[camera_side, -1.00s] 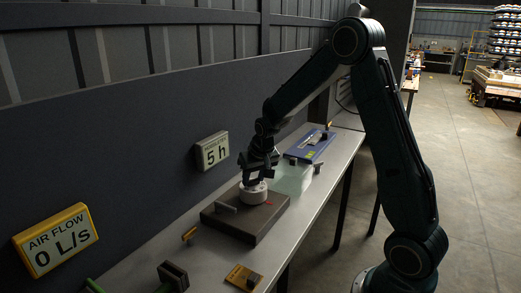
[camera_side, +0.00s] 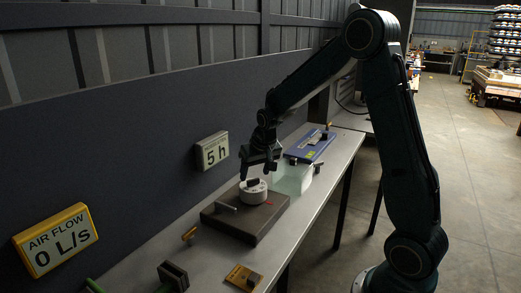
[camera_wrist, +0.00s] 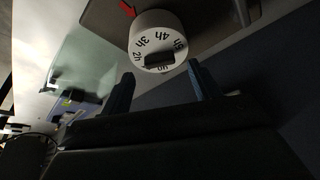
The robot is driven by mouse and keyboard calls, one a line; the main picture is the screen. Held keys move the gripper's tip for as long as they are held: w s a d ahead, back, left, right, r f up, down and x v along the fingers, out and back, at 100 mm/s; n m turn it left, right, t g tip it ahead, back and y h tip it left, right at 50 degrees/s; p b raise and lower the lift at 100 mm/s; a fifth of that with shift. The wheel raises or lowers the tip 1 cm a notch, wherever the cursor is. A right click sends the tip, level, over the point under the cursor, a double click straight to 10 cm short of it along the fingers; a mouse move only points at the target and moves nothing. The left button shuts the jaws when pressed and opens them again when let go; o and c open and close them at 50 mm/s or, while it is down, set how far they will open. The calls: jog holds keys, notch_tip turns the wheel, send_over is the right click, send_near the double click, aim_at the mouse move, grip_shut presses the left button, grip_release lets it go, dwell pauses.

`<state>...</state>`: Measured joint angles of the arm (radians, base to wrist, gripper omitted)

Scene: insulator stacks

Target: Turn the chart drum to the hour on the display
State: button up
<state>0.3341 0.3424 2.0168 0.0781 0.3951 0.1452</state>
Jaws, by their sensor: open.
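The chart drum (camera_side: 253,192) is a white cylinder with a dark grip block on top, standing on a brown base (camera_side: 240,222). In the wrist view the drum (camera_wrist: 152,25) shows 2h, 3h, 4h and 5h marks around its dark block (camera_wrist: 159,59). A red arrow (camera_wrist: 127,9) beside the drum appears nearest the 3h mark. The display (camera_side: 212,151) on the wall reads 5 h. My gripper (camera_side: 259,172) is open and empty just above the drum; its fingers (camera_wrist: 162,72) show apart in the wrist view, clear of the block.
A pale translucent block (camera_side: 292,178) and a blue panel (camera_side: 310,146) lie beyond the drum. A yellow AIR FLOW sign (camera_side: 55,240) reads 0 L/s. The dark wall runs close along the bench.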

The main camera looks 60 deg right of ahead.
jog(key=v, duration=1.1)
jog(key=s+a+r+n+t+y, duration=0.1)
jog(key=s+a+n, duration=0.2)
jog(key=s+a, duration=0.4)
jog(key=s+a+r+n+y, duration=0.1)
jog(key=s+a+r+n, duration=0.1)
jog(key=s+a, duration=0.6)
jog(key=s+n, duration=0.1)
jog(key=s, duration=0.6)
jog(key=shift+t, duration=0.4)
jog(key=shift+r, duration=0.2)
